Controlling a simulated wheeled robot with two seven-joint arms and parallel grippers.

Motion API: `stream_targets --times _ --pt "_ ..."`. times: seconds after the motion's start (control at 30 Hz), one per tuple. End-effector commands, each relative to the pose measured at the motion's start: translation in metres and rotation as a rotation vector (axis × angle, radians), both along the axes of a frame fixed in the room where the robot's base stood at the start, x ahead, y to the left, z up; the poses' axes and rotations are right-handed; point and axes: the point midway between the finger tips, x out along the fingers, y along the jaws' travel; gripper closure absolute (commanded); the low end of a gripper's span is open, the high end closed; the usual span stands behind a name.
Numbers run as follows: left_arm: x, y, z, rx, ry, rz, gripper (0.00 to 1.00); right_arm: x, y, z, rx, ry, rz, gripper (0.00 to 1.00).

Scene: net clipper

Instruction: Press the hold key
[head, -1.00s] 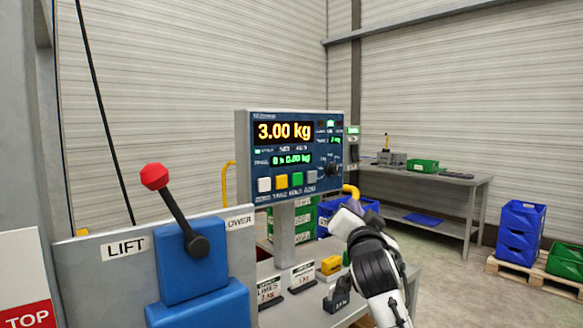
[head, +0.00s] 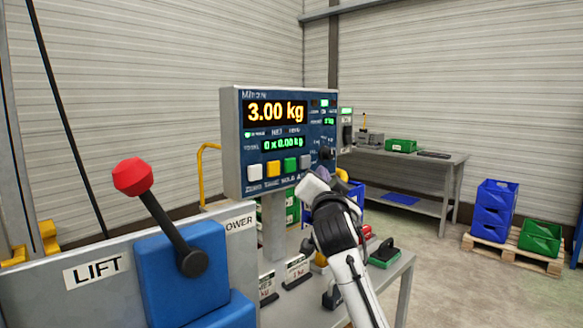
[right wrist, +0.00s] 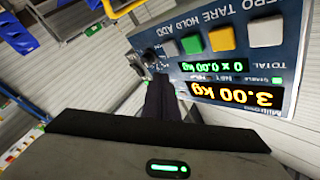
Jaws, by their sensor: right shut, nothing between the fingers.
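The blue scale panel (head: 232,150) reads 3.00 kg and has a row of white, yellow, green and grey keys. The green key (head: 291,165), third from the left, sits above the HOLD label; it also shows in the upside-down right wrist view (right wrist: 191,45). The grey key (head: 304,161) is just right of it. My right gripper (head: 318,178) is in front of the panel's lower right corner, below and right of the green key. Its dark fingers (right wrist: 160,92) are shut and empty. I cannot tell whether they touch the panel. My left gripper is not in view.
A blue lever box (head: 180,270) with a red-knobbed lever (head: 133,177) stands at the near left. A table (head: 395,280) holding small items is below the panel. A workbench (head: 450,165) and blue crates (head: 495,205) are farther right, with open floor between.

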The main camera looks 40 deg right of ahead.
Motion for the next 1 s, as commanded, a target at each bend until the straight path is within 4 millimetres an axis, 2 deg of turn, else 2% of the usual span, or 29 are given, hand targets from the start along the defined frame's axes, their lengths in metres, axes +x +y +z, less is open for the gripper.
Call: stream_targets --times 0.2,0.43,0.63,1.0 --pt "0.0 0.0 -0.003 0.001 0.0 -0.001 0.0 0.033 0.003 0.0 -0.001 0.001 0.0 1.0" --pt "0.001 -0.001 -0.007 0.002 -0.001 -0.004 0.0 0.058 0.005 -0.001 0.002 -0.002 0.0 1.0" --pt "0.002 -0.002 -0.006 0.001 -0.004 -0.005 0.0 0.067 0.006 0.0 0.0 -0.001 -0.001 1.0" --pt "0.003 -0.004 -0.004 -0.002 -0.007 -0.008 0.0 0.068 0.006 0.0 -0.001 0.001 0.0 1.0"
